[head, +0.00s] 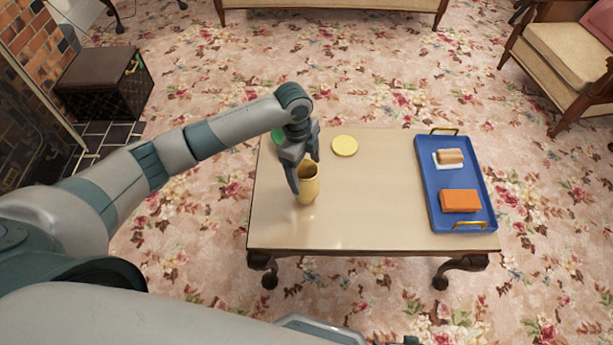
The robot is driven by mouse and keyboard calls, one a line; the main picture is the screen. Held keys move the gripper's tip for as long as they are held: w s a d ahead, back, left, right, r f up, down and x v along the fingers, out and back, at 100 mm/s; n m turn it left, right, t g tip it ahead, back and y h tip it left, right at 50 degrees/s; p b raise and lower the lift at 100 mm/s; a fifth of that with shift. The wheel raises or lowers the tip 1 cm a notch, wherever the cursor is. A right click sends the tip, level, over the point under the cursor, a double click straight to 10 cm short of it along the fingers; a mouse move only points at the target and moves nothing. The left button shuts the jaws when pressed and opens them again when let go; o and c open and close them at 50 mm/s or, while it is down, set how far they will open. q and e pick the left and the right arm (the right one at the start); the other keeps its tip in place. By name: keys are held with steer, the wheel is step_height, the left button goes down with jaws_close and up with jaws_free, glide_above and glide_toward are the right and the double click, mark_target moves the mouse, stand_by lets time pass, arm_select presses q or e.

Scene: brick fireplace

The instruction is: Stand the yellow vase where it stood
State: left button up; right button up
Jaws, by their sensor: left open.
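The yellow vase (308,190) stands upright on the table, left of its middle, with its open mouth facing up. My left gripper (305,174) is open at the vase's top, with one finger at its left side and the other near the far side of the rim. I cannot tell whether the fingers touch the vase. A flat yellow disc (344,146) lies on the table behind and to the right of the vase. A green round thing (277,136) at the back left is partly hidden by my left arm. My right gripper is not in view.
The table (370,215) is bare between the vase and a blue tray (433,198) at the right. The tray has gold handles and holds an orange block (460,201) and a tan item on a white base (450,157). The table's front edge is clear.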

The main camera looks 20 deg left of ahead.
arm_select(q)
steer(key=r, duration=0.5)
steer(key=shift+w+a+r, duration=0.1)
steer(key=shift+a+r, duration=0.2)
steer(key=shift+a, duration=0.05)
steer(key=shift+r, duration=0.65)
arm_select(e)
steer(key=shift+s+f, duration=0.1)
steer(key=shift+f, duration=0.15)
arm_select(q)
steer(key=shift+f, duration=0.1)
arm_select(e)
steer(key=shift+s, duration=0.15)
